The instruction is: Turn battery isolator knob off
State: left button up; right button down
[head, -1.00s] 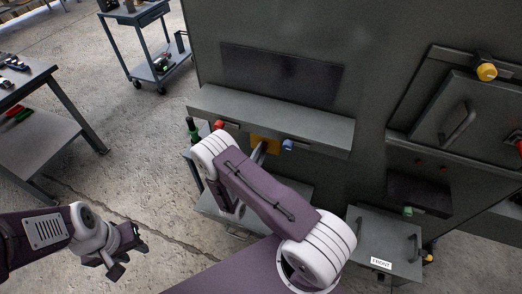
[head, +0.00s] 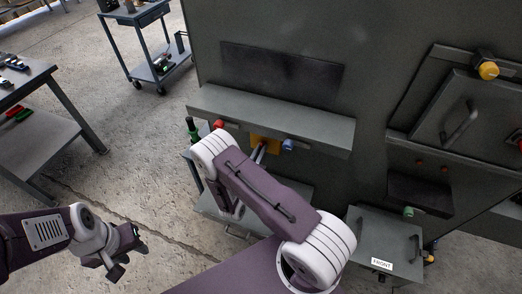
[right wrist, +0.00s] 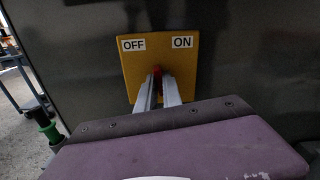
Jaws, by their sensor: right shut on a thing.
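A yellow plate (right wrist: 128,68) with an OFF label (right wrist: 134,45) at its upper left and an ON label (right wrist: 182,42) at its upper right is on the dark panel. A small red knob (right wrist: 157,71) is at its middle. My right gripper (right wrist: 158,78) is shut on the knob, its two pale fingers on either side. They hide most of it, so I cannot tell which way it points. In the head view the plate (head: 268,141) is partly behind my right gripper (head: 260,150). My left gripper (head: 128,255) is open and empty over the floor.
A red knob (head: 219,124) and a blue knob (head: 288,145) flank the plate under a protruding ledge (head: 270,117). A grey box labelled FRONT (head: 385,240) is lower right.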

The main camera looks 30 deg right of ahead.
jog(key=n, duration=0.7)
dwell(0.6)
jog(key=c, duration=1.5)
grip_release()
jog(key=b+v, duration=0.1)
jog(key=v, duration=0.8)
